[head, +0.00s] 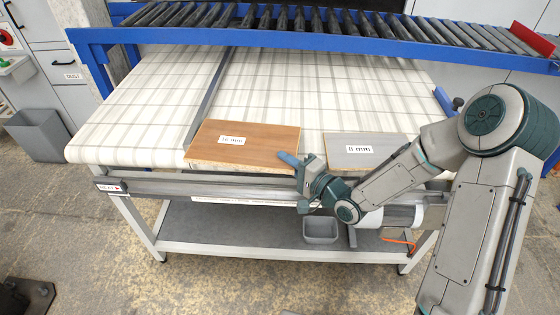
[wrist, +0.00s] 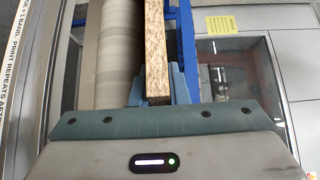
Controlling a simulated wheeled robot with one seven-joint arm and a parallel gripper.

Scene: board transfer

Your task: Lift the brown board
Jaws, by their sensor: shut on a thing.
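The brown board (head: 225,152) has a white label reading about "18 mm" and is near the front edge of the fabric-covered table. Its speckled edge (wrist: 155,45) runs up the middle of the wrist view. My gripper (head: 291,159) is at the board's near right corner. In the wrist view my gripper (wrist: 158,95) is shut on the board, one blue-grey finger on each side of the edge. I cannot tell whether the board touches the table.
A grey board (head: 362,157) labelled "11 mm" lies to the right, behind my arm. A blue-framed roller conveyor (head: 300,38) spans the back of the table (head: 130,110). A grey bin (head: 321,230) sits on the lower shelf. The table's left side is clear.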

